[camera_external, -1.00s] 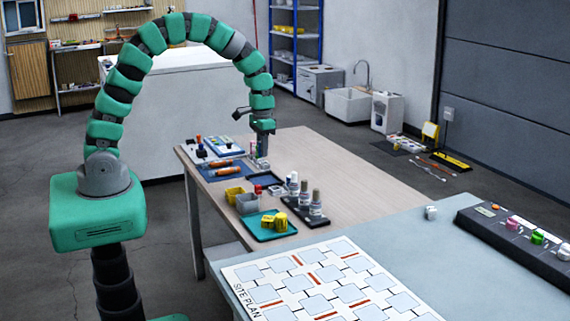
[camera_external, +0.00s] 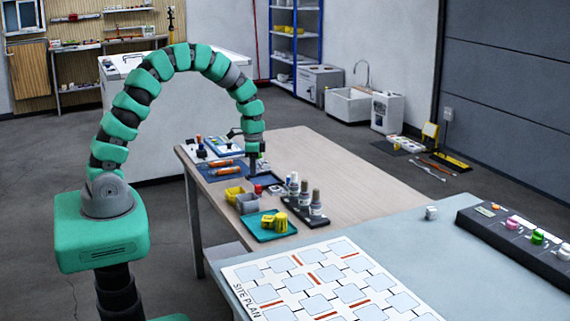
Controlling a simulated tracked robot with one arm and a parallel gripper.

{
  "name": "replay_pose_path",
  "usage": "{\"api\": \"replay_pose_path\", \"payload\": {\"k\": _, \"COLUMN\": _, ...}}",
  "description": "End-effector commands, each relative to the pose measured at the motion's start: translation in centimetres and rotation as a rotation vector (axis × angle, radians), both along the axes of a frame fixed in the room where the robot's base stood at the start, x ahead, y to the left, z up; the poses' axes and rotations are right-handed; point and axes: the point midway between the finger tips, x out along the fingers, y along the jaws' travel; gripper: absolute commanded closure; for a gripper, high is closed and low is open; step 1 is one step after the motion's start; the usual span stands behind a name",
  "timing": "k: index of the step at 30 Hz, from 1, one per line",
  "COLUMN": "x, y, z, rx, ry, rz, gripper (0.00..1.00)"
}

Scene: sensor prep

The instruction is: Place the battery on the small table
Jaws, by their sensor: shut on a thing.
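My gripper (camera_external: 255,160) is low over the wooden table (camera_external: 340,180), above the area between a blue mat and a dark tray. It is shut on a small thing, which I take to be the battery. The thing is too small and too covered by the fingers for its shape to be told. I cannot tell whether it touches the surface below. Which surface is the small table is not clear from this view.
Close by are a blue mat (camera_external: 209,174) with orange-handled tools, a dark tray (camera_external: 266,180), yellow (camera_external: 235,195) and grey bins (camera_external: 247,205), several bottles (camera_external: 304,196) and a teal tray (camera_external: 262,234). The wooden table's right side is clear. A site-plan table (camera_external: 430,243) stands in front.

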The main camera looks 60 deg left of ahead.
Motion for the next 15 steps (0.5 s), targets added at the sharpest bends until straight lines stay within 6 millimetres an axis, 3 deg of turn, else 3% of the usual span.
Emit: {"api": "replay_pose_path", "payload": {"k": 15, "x": 7.5, "y": 1.4, "z": -0.7, "rx": 0.000, "ry": -0.004, "rz": 0.002, "gripper": 1.00}}
